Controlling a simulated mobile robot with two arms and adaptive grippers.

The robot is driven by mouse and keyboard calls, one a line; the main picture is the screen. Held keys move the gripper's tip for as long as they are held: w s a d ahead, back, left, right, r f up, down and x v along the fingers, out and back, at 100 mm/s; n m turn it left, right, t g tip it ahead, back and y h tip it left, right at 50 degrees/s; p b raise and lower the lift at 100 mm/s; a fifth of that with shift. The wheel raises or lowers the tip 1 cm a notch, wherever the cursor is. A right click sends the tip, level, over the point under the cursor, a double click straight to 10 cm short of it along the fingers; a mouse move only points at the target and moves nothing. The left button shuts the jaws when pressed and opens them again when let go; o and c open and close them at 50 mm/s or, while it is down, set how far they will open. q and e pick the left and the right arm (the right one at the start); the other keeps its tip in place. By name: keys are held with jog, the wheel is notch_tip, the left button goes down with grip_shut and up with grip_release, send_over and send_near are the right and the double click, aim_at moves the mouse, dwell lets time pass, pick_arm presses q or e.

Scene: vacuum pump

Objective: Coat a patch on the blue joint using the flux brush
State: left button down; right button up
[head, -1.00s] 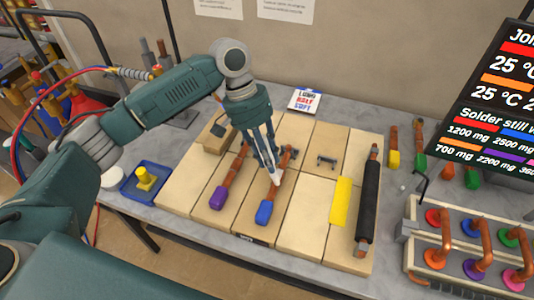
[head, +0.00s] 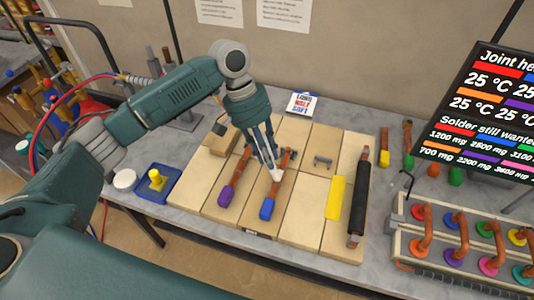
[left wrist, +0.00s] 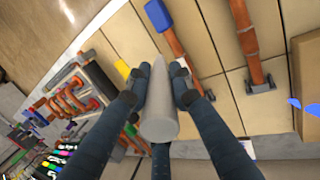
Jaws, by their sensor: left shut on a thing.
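The blue joint is a copper pipe with a blue end (head: 267,208) lying on the wooden blocks. The blue end also shows at the top of the left wrist view (left wrist: 157,14). My left gripper (head: 274,163) is over the middle of this pipe. It is shut on a pale grey, tapered piece (left wrist: 158,112), apparently the flux brush; its whitish end (head: 277,176) shows at the fingertips beside or over the copper. I cannot tell whether it touches the pipe, and its bristles are not clear. My right gripper is not in view.
The purple-ended pipe (head: 227,194) lies left of the blue joint. A yellow strip (head: 335,198) and a black-sleeved pipe (head: 358,205) lie to the right. A blue tray (head: 143,192) with a yellow piece stands left. A rack (head: 400,235) of coloured joints stands at right.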

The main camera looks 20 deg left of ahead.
pick_arm(q)
jog(key=shift+r+b, duration=0.3)
jog(key=shift+r, duration=0.15)
jog(key=shift+d+r, duration=0.1)
jog(key=shift+r, duration=0.7)
